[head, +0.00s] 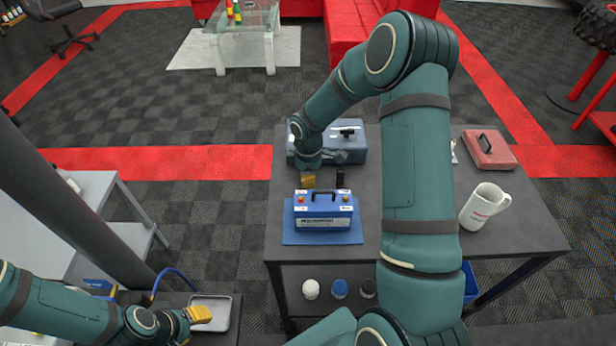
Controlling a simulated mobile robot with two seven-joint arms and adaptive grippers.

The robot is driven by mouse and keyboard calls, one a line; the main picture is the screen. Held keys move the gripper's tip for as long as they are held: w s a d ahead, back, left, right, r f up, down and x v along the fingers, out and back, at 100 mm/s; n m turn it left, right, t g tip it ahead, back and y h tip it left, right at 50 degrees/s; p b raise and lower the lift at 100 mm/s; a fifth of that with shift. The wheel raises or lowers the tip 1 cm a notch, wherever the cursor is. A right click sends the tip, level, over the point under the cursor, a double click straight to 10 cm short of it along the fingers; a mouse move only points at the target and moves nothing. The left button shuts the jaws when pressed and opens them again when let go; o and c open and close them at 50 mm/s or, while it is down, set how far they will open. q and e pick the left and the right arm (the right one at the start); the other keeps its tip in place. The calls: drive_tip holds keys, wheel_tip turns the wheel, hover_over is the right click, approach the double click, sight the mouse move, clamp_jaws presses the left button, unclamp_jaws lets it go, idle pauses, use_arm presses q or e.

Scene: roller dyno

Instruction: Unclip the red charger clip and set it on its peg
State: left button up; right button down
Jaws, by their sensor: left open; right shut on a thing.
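A blue car battery (323,213) with a black handle and a terminal at each end stands on a blue mat (290,237) on the dark table. My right gripper (308,181) is shut just behind the battery's left end, yellow fingers pointing down. The thing between its fingers is hidden; I take it to be the red charger clip, which I see nowhere else. A small black upright thing (340,178) stands right of the fingers; I cannot tell whether it is a peg or a clip. My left gripper (205,314) is open over a grey tray (224,302) at lower left.
A blue-grey case (352,140) stands behind my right gripper. A white mug (484,207) and a red box (489,150) stand on the table's right side. Several round things sit on the lower shelf. My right arm covers the table's middle right.

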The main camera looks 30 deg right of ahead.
drive_tip(key=c, duration=0.9)
unclamp_jaws()
drive_tip(key=shift+o, duration=0.2)
wheel_tip(320, 180, up, 12)
drive_tip(key=shift+r, duration=0.1)
